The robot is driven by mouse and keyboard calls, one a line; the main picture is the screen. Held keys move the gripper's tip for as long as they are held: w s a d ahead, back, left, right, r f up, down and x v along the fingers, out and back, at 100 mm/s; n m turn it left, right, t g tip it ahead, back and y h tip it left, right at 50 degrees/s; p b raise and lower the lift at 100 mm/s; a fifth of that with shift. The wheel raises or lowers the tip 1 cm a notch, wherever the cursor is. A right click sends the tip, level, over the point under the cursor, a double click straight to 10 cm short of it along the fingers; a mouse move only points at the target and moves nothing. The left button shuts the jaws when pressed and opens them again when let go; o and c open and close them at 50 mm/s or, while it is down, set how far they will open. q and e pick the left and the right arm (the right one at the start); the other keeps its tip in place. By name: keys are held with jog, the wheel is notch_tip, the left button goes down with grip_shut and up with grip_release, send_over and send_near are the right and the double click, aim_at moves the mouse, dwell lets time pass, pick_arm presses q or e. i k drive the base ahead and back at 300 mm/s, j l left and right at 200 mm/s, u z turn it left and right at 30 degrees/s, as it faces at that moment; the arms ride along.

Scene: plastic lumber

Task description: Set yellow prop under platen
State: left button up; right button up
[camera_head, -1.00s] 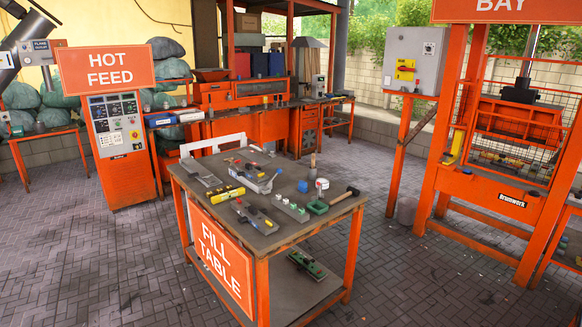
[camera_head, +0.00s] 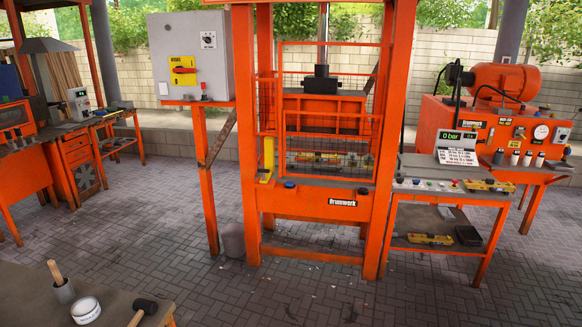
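The yellow prop (camera_head: 268,158) stands upright at the left post of the orange press (camera_head: 246,130). Its base rests near the left end of the press bed. The platen looks to be the orange block (camera_head: 322,110) under the dark ram (camera_head: 322,82), raised above the bed behind a mesh guard (camera_head: 330,140). The guard partly hides the gap below the block, where several small pieces show. Neither of my grippers is in view.
A side table (camera_head: 450,195) with a control strip stands right of the press, a hydraulic unit (camera_head: 480,120) behind it. A grey cabinet (camera_head: 193,55) is on the left. The fill table (camera_head: 30,300) corner is at lower left.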

aim_at(267, 160)
jog(key=i+l+u, duration=0.1)
jog(key=i, duration=2.05)
jog(key=i+l, duration=0.1)
jog(key=i, duration=0.4)
jog(key=l+z, duration=0.05)
